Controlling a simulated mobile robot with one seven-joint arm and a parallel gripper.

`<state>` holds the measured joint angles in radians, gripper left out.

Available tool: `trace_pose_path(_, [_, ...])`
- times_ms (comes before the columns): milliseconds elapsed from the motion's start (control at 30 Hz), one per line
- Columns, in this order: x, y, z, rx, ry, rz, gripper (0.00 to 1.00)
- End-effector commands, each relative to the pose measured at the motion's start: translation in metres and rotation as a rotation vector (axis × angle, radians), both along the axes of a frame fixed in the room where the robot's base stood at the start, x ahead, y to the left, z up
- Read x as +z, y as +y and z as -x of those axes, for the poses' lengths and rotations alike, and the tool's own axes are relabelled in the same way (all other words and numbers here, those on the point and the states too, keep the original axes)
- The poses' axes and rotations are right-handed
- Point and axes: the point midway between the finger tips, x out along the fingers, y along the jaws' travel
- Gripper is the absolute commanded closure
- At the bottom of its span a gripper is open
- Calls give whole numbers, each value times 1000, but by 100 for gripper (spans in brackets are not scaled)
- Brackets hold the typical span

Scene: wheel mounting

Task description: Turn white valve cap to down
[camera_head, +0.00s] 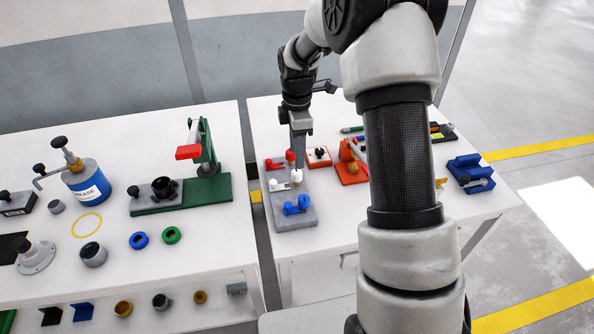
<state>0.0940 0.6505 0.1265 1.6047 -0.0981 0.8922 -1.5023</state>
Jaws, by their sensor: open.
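A grey valve block (298,222) stands on the right table with red, white and blue valve parts in a row. The white valve cap (296,176) is in the middle of the block, with a white handle piece (279,186) to its left. The red valve (274,164) is behind it and the blue valve (297,206) is in front. My gripper (299,157) points down at the back of the block, close to the red and white parts. It is open. Its fingertips are small and partly merge with the block, so contact with the white cap cannot be told.
A red plate with a black knob (318,157) and an orange fixture (352,167) stand right of the block. A blue fixture (470,174) is near the right edge. My arm hides the table's middle. A green press (207,185) stands on the left table.

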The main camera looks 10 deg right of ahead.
Motion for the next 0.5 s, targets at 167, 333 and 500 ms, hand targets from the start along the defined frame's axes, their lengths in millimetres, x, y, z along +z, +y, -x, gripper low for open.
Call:
trace_pose_path(167, [-40, 1, 1, 1, 5, 0, 57])
trace_pose_path(333, [-63, 1, 0, 0, 1, 0, 57])
trace_pose_path(500, [-74, 1, 0, 0, 1, -1, 57])
